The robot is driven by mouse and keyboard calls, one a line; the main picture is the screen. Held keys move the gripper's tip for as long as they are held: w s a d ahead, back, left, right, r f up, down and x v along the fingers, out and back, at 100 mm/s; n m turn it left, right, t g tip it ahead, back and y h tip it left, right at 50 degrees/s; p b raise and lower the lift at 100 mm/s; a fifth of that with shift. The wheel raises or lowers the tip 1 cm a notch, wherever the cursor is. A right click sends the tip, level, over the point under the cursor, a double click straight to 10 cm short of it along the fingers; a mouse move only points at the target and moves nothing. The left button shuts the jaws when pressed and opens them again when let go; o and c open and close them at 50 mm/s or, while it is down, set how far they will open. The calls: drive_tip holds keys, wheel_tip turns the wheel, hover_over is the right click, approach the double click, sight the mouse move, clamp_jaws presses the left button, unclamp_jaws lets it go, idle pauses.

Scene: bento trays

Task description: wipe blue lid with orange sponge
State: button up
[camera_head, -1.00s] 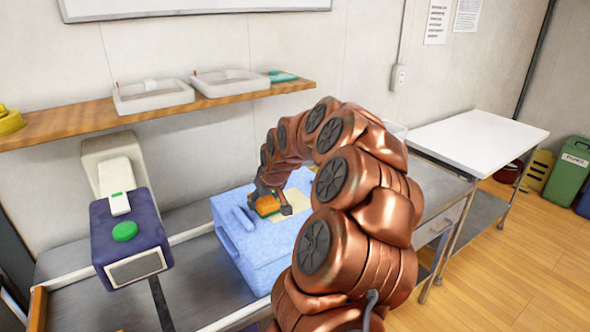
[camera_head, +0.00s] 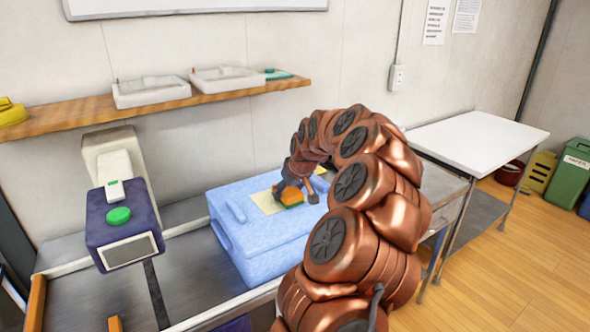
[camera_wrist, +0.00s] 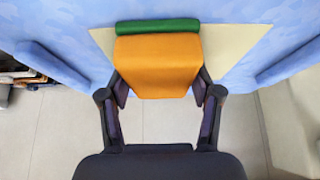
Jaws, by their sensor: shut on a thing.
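The blue lid (camera_head: 250,240) tops a blue box on the metal counter, with a pale yellowish patch (camera_head: 264,202) on its upper face. The lid fills the upper part of the wrist view (camera_wrist: 65,25), with raised handles at both sides. My gripper (camera_head: 296,190) is shut on the orange sponge (camera_head: 289,195), which has a green layer. In the wrist view my gripper (camera_wrist: 160,90) holds the sponge (camera_wrist: 156,65) by its two sides. The sponge lies over the patch, hiding part of it; I cannot tell whether it touches the lid.
A purple device with a green button (camera_head: 119,215) stands left of the box. A wooden shelf (camera_head: 60,122) with white trays (camera_head: 150,92) runs along the wall behind. A white table (camera_head: 480,140) stands to the right, with bins beyond it.

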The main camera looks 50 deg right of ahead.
drive_tip(key=shift+s+d, duration=0.25)
drive_tip(key=shift+d, duration=0.1)
wheel_tip(320, 180, up, 3)
drive_tip(key=shift+a+r, duration=0.1)
drive_tip(key=shift+a, duration=0.05)
drive_tip(key=shift+r+p, duration=0.45)
drive_tip(key=shift+r, duration=1.95)
